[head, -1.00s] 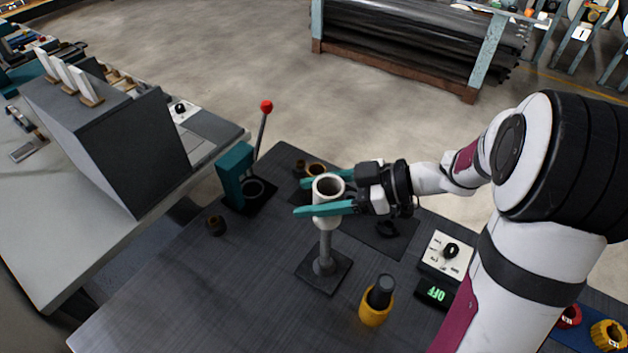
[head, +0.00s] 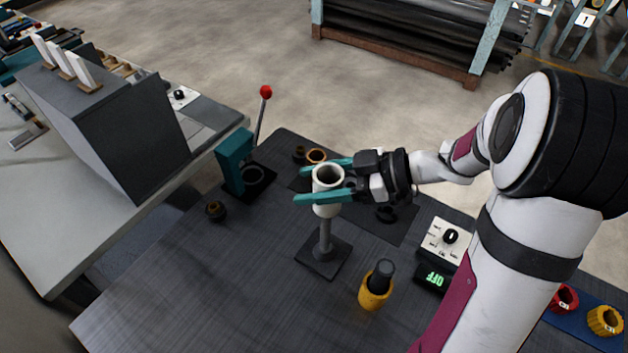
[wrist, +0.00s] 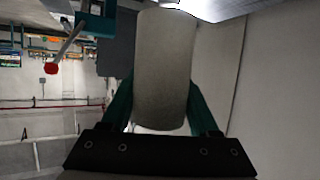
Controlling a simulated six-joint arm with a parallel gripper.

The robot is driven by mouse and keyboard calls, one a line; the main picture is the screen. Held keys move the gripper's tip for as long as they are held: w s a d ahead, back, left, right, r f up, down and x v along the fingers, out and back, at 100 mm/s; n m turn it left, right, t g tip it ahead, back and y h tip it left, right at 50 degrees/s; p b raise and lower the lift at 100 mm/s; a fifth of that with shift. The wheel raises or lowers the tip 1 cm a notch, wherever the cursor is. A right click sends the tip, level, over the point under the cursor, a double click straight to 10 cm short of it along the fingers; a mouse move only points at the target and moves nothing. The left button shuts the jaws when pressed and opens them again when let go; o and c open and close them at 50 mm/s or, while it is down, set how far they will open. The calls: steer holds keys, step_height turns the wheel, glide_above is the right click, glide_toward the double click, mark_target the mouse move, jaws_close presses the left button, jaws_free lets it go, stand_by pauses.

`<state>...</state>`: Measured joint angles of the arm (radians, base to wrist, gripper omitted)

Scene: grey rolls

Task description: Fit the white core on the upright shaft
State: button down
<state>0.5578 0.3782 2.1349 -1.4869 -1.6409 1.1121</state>
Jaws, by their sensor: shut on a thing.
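The white core (head: 327,200) is a hollow open-topped cylinder, upright in the head view. My gripper (head: 299,186) is shut on it, with one teal finger on either side. The wrist view also shows the core (wrist: 164,70), greyish in shade, between the teal fingers. The upright shaft (head: 325,235) is a grey post on a dark square base (head: 323,262). It shows directly below the core, which hides its upper end. I cannot tell whether the shaft's tip is inside the core or just beneath or behind it.
A teal press (head: 235,165) with a red-knobbed lever stands at the back left. A dial box (head: 449,238) and an OFF display (head: 434,279) lie further right. The table's front left is clear.

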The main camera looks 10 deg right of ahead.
steer(key=shift+f, duration=0.3)
stand_by(0.4)
steer(key=shift+f, duration=8.15)
steer(key=shift+c, duration=0.3)
jaws_free()
steer(key=v, duration=1.5)
steer(key=shift+d+r, duration=0.2)
steer(key=shift+d, duration=0.15)
